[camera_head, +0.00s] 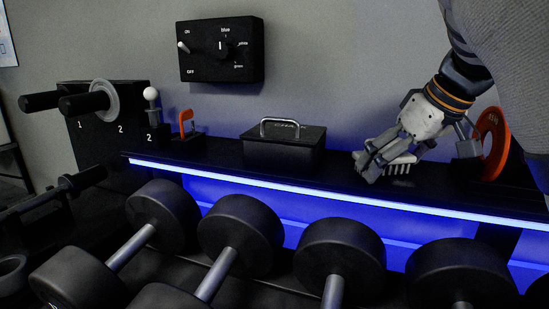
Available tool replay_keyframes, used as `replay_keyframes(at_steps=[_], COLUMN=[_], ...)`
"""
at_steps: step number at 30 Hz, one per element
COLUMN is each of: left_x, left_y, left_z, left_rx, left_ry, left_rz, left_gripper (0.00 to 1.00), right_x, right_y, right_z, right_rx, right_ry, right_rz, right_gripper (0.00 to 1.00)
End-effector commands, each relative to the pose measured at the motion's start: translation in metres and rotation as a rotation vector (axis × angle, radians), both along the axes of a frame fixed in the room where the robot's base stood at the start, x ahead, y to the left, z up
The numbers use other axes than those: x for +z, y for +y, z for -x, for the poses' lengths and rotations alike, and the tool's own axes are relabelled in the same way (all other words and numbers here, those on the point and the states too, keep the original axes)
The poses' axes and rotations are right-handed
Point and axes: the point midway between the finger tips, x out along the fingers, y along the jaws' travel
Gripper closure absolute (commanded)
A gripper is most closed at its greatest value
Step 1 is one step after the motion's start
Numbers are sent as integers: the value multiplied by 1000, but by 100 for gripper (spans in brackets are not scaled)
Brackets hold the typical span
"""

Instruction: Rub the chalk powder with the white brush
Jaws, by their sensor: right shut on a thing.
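My right gripper (371,166) comes in from the upper right and is low over the dark shelf. It is shut on the white brush (402,162), whose pale bristles point down close to the shelf top. The gripper fingers hide part of the brush. I cannot tell whether the bristles touch the surface. I cannot make out any chalk powder in this view. My left gripper is not in view.
A black lidded box (284,150) with a metal handle stands left of the gripper. An orange plate (492,143) stands at right. An orange clip-like object (186,122) is farther left. Large dumbbells (339,258) line the front. A switch panel (221,50) is on the wall.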

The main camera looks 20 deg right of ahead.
Motion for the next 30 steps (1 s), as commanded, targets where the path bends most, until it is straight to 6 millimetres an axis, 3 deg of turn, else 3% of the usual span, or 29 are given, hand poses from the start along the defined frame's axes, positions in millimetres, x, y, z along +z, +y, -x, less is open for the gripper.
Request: replay_keyframes(at_steps=[19,30], left_x=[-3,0], left_y=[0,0], left_z=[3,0], left_rx=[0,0], left_ry=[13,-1], left_rz=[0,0], left_gripper=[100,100], right_x=[-7,-3], right_y=[-37,-52], right_z=[-44,-34], right_rx=[-2,-4], right_ry=[2,-3], right_rz=[2,1], right_gripper=[51,51])
